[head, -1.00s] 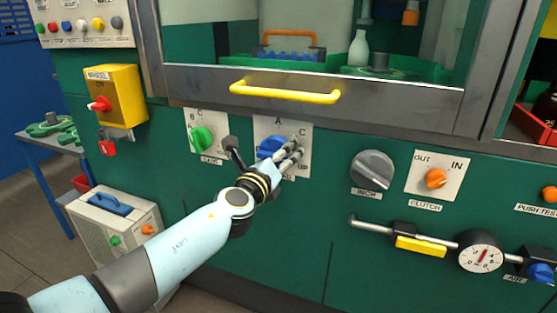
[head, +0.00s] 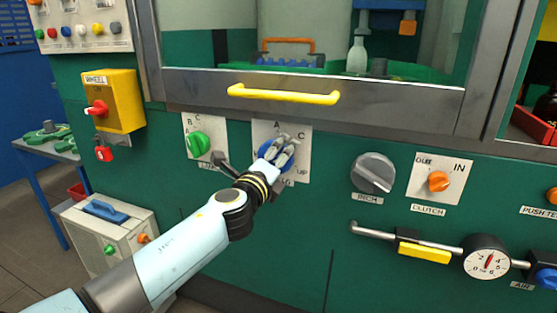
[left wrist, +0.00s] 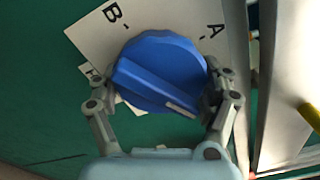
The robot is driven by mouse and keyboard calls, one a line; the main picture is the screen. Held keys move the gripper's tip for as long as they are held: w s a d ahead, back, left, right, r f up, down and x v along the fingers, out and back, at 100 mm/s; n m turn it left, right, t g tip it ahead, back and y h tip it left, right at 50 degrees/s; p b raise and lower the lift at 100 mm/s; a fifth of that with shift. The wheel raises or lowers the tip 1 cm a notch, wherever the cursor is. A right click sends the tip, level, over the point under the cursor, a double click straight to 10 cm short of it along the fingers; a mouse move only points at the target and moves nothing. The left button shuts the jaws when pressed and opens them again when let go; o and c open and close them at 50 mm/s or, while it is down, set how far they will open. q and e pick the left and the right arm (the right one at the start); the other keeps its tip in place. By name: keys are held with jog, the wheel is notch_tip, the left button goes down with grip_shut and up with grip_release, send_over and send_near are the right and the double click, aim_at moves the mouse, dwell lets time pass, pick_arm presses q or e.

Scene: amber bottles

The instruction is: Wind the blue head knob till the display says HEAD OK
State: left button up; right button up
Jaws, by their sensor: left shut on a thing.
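The blue head knob (head: 264,153) sits on a white plate (head: 302,136) with letters, on the green machine front. My left gripper (head: 281,152) is at the knob, its fingers in front of it and partly hiding it. In the left wrist view the knob (left wrist: 160,70) lies between the two fingers of my left gripper (left wrist: 164,92), with a finger at each side, and it is shut on the knob. A pale mark shows on the knob's ridge. Letters A and B show on the plate there. The display is not in view. My right gripper is not in view.
A yellow handle (head: 284,94) juts out above the knob. A green knob (head: 198,144) is to the left, with a dark lever close by. A grey INCH knob (head: 373,173) and an orange CLUTCH knob (head: 438,181) are to the right. A grey box (head: 110,230) stands lower left.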

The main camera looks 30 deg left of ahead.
pick_arm(q)
jog(key=o, duration=1.1)
jog(key=v, duration=1.2)
